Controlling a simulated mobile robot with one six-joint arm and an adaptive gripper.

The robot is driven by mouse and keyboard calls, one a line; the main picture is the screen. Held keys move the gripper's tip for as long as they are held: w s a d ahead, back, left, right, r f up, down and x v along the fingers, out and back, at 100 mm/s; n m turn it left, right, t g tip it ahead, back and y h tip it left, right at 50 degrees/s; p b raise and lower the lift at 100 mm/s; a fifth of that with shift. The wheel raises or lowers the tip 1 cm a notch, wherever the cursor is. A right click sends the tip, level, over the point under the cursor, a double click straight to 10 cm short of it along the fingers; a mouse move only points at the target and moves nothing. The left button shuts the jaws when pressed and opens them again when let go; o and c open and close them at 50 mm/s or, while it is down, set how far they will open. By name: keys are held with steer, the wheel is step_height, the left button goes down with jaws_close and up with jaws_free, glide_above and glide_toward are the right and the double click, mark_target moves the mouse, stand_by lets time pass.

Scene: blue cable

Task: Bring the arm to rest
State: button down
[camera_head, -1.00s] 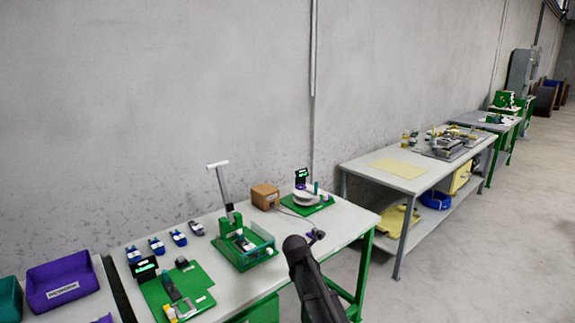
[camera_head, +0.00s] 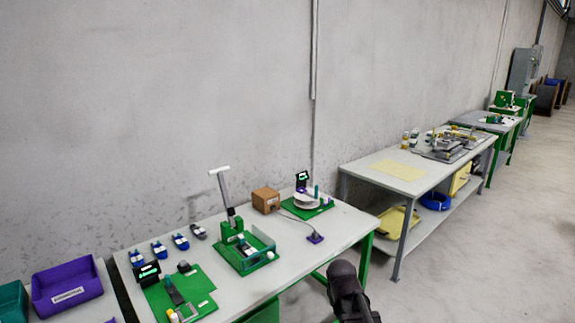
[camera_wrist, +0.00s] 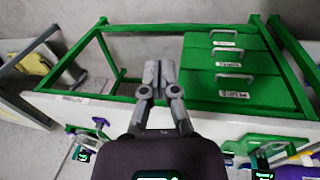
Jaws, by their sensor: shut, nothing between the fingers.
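My gripper (camera_wrist: 160,76) shows in the wrist view with its two grey fingers together and nothing between them. It is in front of the green frame and green drawer cabinet (camera_wrist: 240,75) of a workbench. The bench's pale top edge (camera_wrist: 75,100) runs across behind it. In the head view my dark arm (camera_head: 347,285) is at the bottom, right of the near workbench (camera_head: 318,262) and apart from its things. The fingers cannot be made out in that view.
The near bench holds a green press fixture (camera_head: 243,250), a cardboard box (camera_head: 266,200), a green board with a white reel (camera_head: 307,203), a small purple-based piece (camera_head: 315,238) and several blue parts. A second bench (camera_head: 365,180) stands farther right. The floor (camera_head: 480,260) at right is clear.

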steer(key=s+d+r+m+g+y+p, duration=0.1)
steer(key=s+m, duration=0.6)
steer(key=s, duration=0.1)
steer(key=shift+s+d+m+g, duration=0.2)
steer(key=shift+s+m+g, duration=0.1)
steer(key=shift+s+g, duration=0.1)
